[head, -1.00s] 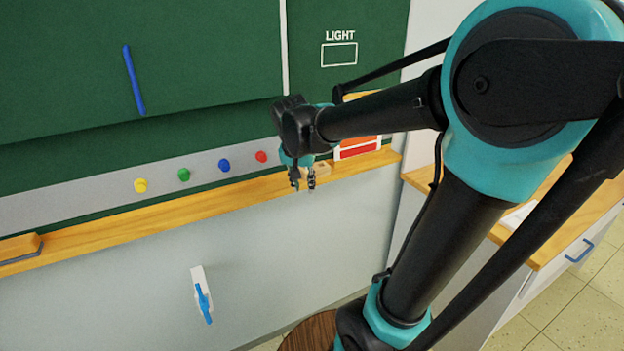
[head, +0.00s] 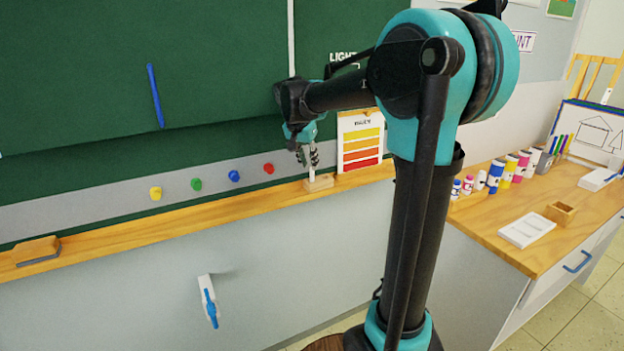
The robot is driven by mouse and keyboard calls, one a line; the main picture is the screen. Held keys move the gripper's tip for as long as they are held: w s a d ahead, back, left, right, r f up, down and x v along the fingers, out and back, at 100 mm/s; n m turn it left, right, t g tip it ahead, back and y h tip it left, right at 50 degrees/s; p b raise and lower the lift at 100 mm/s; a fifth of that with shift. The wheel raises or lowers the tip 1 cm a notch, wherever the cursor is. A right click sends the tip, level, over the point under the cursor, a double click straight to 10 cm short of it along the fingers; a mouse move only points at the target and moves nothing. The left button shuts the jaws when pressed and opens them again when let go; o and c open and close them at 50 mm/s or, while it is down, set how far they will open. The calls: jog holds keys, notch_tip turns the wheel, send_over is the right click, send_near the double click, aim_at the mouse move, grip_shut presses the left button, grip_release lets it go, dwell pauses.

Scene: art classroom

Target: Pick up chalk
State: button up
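A white stick of chalk (head: 312,176) stands upright in a small wooden block (head: 318,184) on the wooden ledge below the green board. My gripper (head: 308,158) points down at the upper part of the chalk, with its dark fingers beside or around it. The fingers are small in this view, and I cannot tell whether they touch the chalk or are closed on it.
A card with yellow to red bands (head: 360,140) stands on the ledge (head: 190,215) just right of the block. An eraser (head: 35,252) lies at the ledge's left. Colored magnets (head: 234,176) are above it. A counter (head: 500,215) with paint bottles stands right.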

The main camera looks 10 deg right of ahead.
aim_at(312, 177)
jog(key=shift+w+d+f, duration=0.1)
jog(key=shift+w+d, duration=0.2)
jog(key=shift+w, duration=0.05)
jog(key=shift+x, duration=2.4)
grip_shut()
